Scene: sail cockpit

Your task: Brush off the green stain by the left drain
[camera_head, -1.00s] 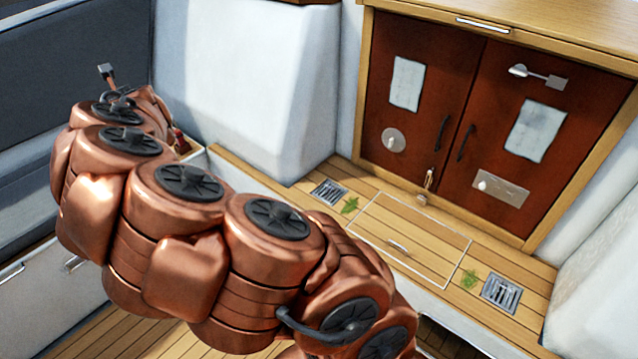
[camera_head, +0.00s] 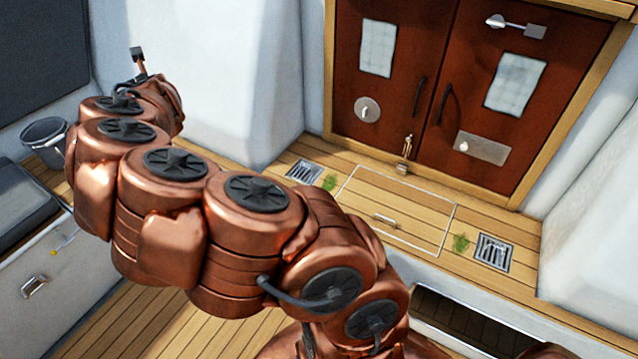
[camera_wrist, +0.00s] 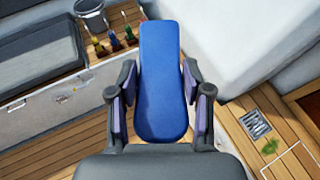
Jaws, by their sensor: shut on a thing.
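The green stain (camera_head: 330,182) lies on the wooden planks just right of the left drain (camera_head: 304,172), a square metal grate. In the wrist view the stain (camera_wrist: 270,146) and left drain (camera_wrist: 255,123) show at the lower right. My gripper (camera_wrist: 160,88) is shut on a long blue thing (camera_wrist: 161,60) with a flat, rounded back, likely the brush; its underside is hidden. It is held up left of the drain, apart from the stain. In the head view my arm hides the gripper's jaws and the blue thing.
A second green stain (camera_head: 460,243) lies beside the right drain (camera_head: 494,253). A framed hatch (camera_head: 395,215) lies between the stains, before red-brown doors (camera_head: 455,100). A grey bucket (camera_head: 44,138) stands at left. Several colourful-handled tools (camera_wrist: 114,41) stand nearby. A white wall (camera_head: 240,80) rises left of the drain.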

